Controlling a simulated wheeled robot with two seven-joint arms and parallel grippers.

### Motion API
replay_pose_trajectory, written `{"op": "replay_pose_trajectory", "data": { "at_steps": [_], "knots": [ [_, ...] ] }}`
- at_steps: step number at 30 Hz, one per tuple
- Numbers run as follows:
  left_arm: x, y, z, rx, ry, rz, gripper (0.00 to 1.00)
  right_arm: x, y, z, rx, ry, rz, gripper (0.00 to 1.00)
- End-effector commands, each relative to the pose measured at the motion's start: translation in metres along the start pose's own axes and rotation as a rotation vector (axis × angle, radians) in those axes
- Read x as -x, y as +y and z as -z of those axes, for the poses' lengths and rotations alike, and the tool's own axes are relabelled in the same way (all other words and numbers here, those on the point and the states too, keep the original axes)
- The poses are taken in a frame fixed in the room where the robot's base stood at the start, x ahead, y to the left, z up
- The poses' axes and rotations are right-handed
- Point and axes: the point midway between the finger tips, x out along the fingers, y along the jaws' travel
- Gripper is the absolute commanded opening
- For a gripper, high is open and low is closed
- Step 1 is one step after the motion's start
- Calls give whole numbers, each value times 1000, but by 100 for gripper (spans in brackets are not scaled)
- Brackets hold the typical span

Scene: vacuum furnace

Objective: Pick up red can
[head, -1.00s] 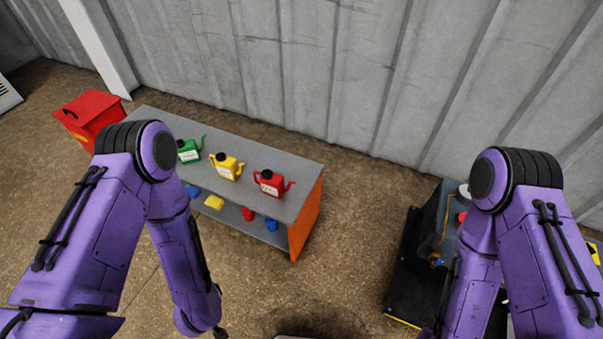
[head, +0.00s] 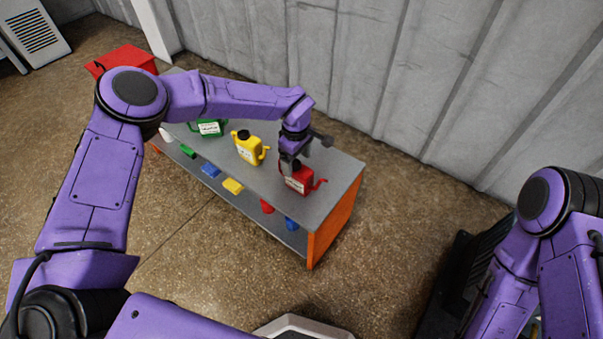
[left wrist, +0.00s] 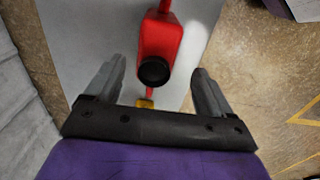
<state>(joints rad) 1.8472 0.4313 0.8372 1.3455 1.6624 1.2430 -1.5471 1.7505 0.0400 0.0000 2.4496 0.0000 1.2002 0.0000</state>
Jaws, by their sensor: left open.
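The red can (head: 300,181) stands upright near the right end of the grey bench top, its spout pointing right in the head view. My left gripper (head: 290,163) is just above and behind the can's left part and hides some of it. In the left wrist view the red can (left wrist: 158,45) with its black cap lies ahead of my open left gripper (left wrist: 159,80), roughly centred between the two fingers. The fingers do not visibly touch it. My right gripper is out of view; only part of my right arm shows.
A yellow can (head: 249,149) and a green can (head: 209,127) stand to the left on the bench (head: 343,172). Small coloured items lie on its lower shelf. A red box (head: 122,60) is behind left. A corrugated wall runs close behind. Dark equipment (head: 462,268) stands at right.

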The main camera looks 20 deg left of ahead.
Motion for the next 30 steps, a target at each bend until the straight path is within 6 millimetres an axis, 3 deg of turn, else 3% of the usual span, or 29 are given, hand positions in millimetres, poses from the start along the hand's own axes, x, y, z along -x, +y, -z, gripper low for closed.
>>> {"op": "replay_pose_trajectory", "data": {
  "at_steps": [3, 15, 23, 26, 29, 30],
  "knots": [
    [-26, 3, -6, -12, 1, 4, 83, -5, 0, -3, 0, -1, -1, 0],
    [-93, 7, -2, -15, 2, 3, 83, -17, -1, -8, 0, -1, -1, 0],
    [-97, 7, -1, -13, 2, 1, 83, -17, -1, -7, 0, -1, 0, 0],
    [-97, 7, -1, -13, 2, 1, 57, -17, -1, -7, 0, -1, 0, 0],
    [-97, 7, -1, -13, 2, 1, 24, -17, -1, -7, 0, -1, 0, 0],
    [-97, 7, -1, -13, 2, 1, 24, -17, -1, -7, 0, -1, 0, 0]
  ]
}}
